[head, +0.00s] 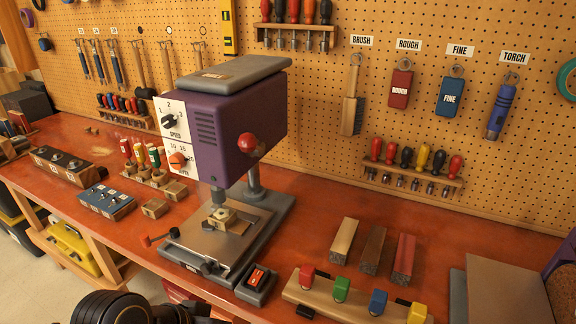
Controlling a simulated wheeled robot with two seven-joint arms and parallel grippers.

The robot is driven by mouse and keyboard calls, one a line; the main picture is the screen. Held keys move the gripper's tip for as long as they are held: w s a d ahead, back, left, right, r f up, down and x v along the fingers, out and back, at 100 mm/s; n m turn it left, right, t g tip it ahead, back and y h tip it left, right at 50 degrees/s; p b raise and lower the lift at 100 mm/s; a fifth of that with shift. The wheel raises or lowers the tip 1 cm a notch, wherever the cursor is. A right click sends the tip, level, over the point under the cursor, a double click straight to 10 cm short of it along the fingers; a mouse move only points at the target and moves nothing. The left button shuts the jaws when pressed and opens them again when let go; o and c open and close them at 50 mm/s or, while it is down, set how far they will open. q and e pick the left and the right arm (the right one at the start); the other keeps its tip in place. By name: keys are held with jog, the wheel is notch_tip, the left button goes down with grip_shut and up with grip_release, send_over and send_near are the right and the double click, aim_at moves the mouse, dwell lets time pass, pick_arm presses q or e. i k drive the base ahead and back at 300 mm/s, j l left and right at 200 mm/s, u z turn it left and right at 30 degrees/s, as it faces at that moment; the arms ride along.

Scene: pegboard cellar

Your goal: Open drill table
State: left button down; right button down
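The drill press has a purple head (240,120) with a grey top cover and a white panel with two dials, one black and one orange-red. A red ball knob (248,143) sits on its right side. Below the head is the drill table (200,241), a flat tan-grey plate on a grey base (268,216). A small light wooden block (221,217) is on the plate under the drill spindle. A small red-ended lever (150,241) sticks out at the plate's left side. Neither gripper's fingers show; only a black part of mine is at the bottom left.
A black switch box with a red rocker (257,281) stands right of the press. Colored blocks on a wooden rail (345,299) and three wooden bars (373,250) lie farther right. A blue box (107,202) and screwdriver rack stand left. Bare red bench (310,205) lies right of the press.

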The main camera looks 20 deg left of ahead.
aim_at(218, 248)
jog(key=u, duration=0.45)
jog(key=k+j+u, duration=0.1)
jog(key=u, duration=0.3)
jog(key=k+j+u, duration=0.1)
jog(key=u, duration=0.35)
